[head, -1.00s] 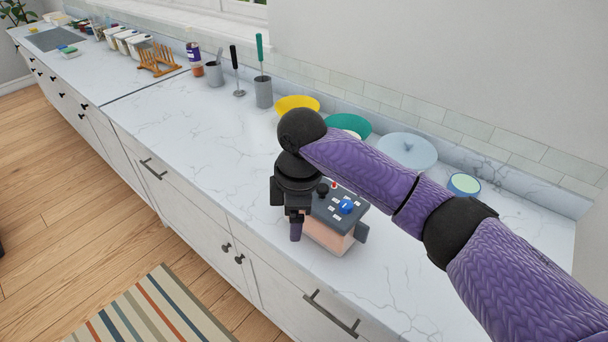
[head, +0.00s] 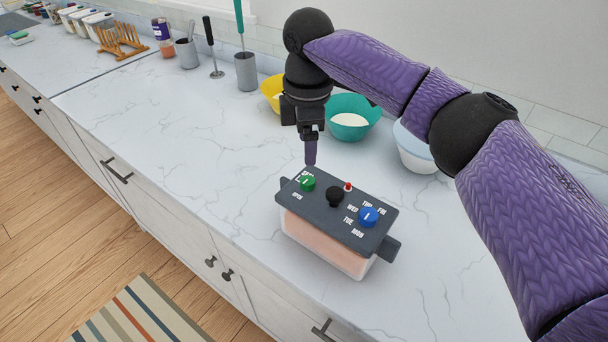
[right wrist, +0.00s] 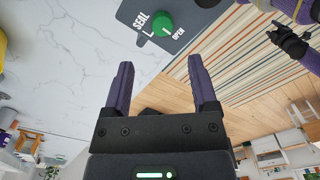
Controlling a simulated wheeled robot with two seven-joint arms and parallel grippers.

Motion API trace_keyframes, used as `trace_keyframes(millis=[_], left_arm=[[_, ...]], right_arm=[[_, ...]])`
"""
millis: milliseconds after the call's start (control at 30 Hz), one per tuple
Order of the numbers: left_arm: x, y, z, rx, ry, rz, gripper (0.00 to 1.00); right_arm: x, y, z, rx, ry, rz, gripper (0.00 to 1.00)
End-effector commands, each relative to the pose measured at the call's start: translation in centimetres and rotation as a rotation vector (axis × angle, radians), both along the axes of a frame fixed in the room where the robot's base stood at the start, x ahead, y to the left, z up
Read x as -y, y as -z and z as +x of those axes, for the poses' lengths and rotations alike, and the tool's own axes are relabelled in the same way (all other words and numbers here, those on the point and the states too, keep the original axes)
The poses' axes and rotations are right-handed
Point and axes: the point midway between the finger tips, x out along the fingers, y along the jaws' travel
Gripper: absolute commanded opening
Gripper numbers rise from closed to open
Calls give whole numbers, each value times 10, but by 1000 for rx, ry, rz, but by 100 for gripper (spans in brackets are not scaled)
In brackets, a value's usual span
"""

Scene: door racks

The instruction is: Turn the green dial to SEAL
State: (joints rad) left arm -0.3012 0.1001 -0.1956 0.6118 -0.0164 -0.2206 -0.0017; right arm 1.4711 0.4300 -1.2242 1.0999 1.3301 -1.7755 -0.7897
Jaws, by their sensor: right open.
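The green dial (head: 307,183) is on the dark lid of a box (head: 334,205) on the counter. In the right wrist view the green dial (right wrist: 162,24) lies between the words SEAL and OPEN, and its white mark appears to be on the side nearer OPEN. My right gripper (head: 311,152) points down just above and behind the dial, apart from it. In the right wrist view its fingers (right wrist: 160,72) are spread and empty. My left gripper (right wrist: 290,40) shows small at the upper right there; its jaws are unclear.
A black knob (head: 335,196), a red button (head: 348,186) and a blue dial (head: 368,217) share the lid. The counter left of the box is clear.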

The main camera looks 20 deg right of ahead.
Motion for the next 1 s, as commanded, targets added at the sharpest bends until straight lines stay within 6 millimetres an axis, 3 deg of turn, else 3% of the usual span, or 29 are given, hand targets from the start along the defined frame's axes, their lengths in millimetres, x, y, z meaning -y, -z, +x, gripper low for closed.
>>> trace_keyframes(millis=[100,300,667,1000], left_arm=[[1,7,-1,-2,-1,-1,59],[4,13,-1,-4,-3,-6,59],[10,14,1,2,-5,-17,59],[8,14,1,3,-2,-12,59]], right_arm=[[1,32,-1,-4,1,-1,75],[0,70,-1,-2,0,-1,75],[0,80,-1,0,-1,0,75],[0,79,-1,0,-1,0,3]])
